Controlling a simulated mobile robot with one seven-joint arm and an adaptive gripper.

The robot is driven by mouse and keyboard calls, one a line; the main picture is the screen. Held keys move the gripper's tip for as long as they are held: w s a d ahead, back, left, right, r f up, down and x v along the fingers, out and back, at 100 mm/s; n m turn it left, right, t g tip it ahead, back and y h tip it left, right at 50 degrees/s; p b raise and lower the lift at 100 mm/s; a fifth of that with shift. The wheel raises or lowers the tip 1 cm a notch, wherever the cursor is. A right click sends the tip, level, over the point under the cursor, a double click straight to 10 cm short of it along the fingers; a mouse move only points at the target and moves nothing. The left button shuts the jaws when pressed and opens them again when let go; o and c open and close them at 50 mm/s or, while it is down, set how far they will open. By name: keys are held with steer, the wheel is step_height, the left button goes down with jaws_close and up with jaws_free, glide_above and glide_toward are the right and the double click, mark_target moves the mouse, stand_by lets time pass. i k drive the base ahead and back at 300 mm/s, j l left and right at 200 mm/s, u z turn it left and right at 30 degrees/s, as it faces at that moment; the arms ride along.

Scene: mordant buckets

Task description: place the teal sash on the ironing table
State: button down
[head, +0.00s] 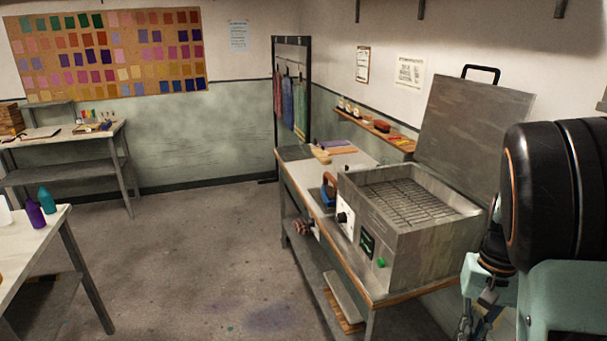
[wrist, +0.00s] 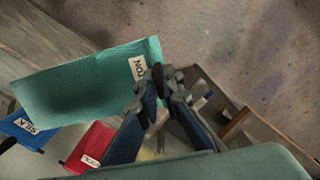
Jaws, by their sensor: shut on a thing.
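The teal sash (wrist: 85,85) shows in the wrist view as a flat cloth with a white label ending in "TON". My gripper (wrist: 162,85) is shut on its right end, beside the label. The sash spreads left from the fingers, above other cloths. In the head view my gripper is low at the right edge, partly cut off, and the sash cannot be seen there. A long bench (head: 305,178) with a blue-and-brown iron (head: 328,190) stands in the middle; it looks like the ironing table.
A metal vat (head: 405,225) with a grate and raised lid fills the bench's near end. A blue cloth (wrist: 28,131) labelled silk and a red cloth (wrist: 92,146) lie below the sash. The floor (head: 190,245) left of the bench is clear. A table (head: 30,245) with bottles stands left.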

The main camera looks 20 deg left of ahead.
mark_target(311, 172)
steer(key=u, duration=1.05)
steer(key=i+u, duration=0.25)
steer(key=i, duration=3.35)
steer(key=i+j+z, duration=0.15)
steer(key=i+z, duration=0.3)
steer(key=z, duration=1)
